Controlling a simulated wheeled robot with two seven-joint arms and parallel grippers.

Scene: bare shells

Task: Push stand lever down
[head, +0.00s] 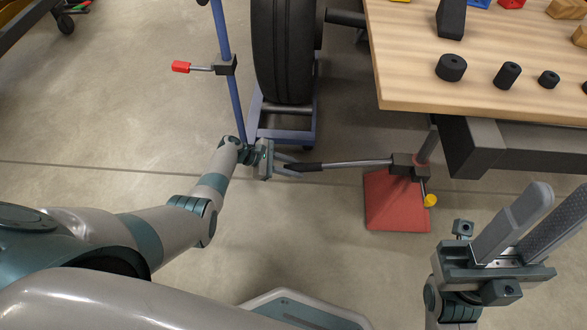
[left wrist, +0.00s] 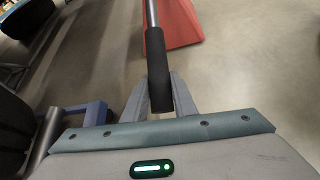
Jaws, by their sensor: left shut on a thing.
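The red stand (head: 397,203) is on the floor beside the workbench. A metal lever (head: 355,162) reaches left from its dark clamp block (head: 408,167) and looks roughly level. The lever ends in a black grip (head: 305,167), which also shows in the left wrist view (left wrist: 158,65). My left gripper (head: 287,168) is shut on the black grip; its fingers (left wrist: 158,95) lie on both sides of it in the left wrist view. My right gripper (head: 546,212) is open and empty at the lower right, to the right of the stand.
The wooden workbench (head: 410,75) with black cylinders and coloured pieces stands at the upper right. A tyre (head: 283,50) on a blue frame (head: 312,120) is behind the lever. A blue pole (head: 223,50) carries a red-tipped handle (head: 181,67). Floor in front is clear.

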